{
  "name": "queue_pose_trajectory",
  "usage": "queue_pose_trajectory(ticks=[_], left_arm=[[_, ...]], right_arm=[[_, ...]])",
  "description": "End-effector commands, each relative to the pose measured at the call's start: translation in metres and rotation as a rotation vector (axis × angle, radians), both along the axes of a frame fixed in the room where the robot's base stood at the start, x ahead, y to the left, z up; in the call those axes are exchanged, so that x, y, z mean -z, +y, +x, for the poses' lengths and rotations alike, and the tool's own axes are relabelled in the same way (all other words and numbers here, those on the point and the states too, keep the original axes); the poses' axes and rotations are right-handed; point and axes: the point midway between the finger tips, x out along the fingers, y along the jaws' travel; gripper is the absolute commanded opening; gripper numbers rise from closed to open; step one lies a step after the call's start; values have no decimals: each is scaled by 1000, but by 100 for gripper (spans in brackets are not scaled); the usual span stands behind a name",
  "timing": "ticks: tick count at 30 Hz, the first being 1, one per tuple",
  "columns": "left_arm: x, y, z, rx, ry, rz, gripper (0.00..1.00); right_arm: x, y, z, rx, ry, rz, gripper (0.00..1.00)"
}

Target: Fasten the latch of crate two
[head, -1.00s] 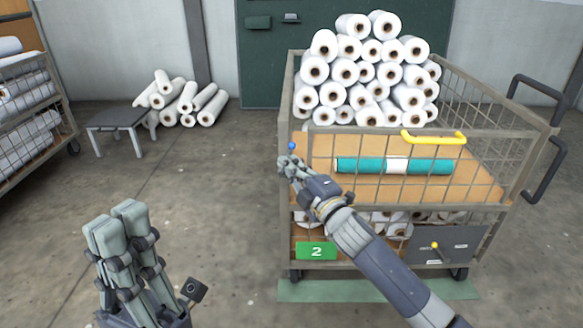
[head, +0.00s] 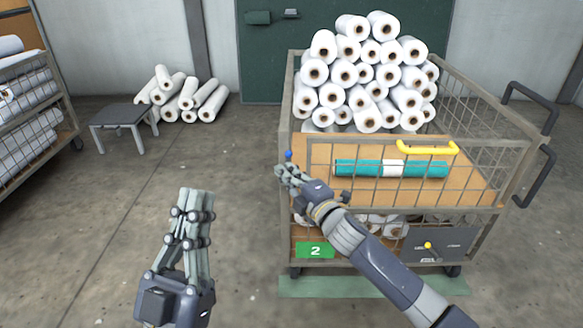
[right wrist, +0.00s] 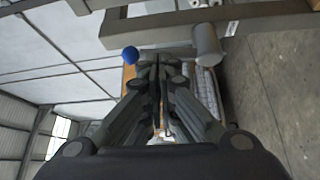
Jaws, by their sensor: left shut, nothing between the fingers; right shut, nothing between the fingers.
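Crate two (head: 283,130) is a wire-sided cart with a green "2" plate (head: 315,249) low on its front. Its front wire gate (head: 320,141) has a yellow handle (head: 427,147) on the top rail. A small blue knob (head: 288,154), seemingly of the latch, is at the gate's left end by the post; it also shows in the right wrist view (right wrist: 130,54). My right gripper (head: 284,171) is shut and empty just below the knob; its fingertips (right wrist: 152,62) appear beside it, contact unclear. My left gripper (head: 194,196) is shut, empty, pointing up over the floor.
White rolls (head: 365,75) are stacked in the crate, and a teal roll (head: 350,168) lies behind the gate. A grey stool (head: 118,114) and loose rolls (head: 185,95) stand back left. A loaded rack (head: 30,140) is at far left. The floor between is free.

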Motion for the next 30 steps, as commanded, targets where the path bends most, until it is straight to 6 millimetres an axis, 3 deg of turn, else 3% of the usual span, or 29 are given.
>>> queue_pose_trajectory(ticks=[6,13,22,30], left_arm=[[32,-3,31,-13,235,70,0],[77,-2,51,-27,481,138,0],[136,4,56,-42,772,215,0],[154,7,54,-47,853,235,0]], right_arm=[[-3,2,0,-1,0,-34,0],[-3,4,0,0,1,-68,0],[-3,6,0,-1,0,-106,0],[-1,6,0,0,0,-118,0]])
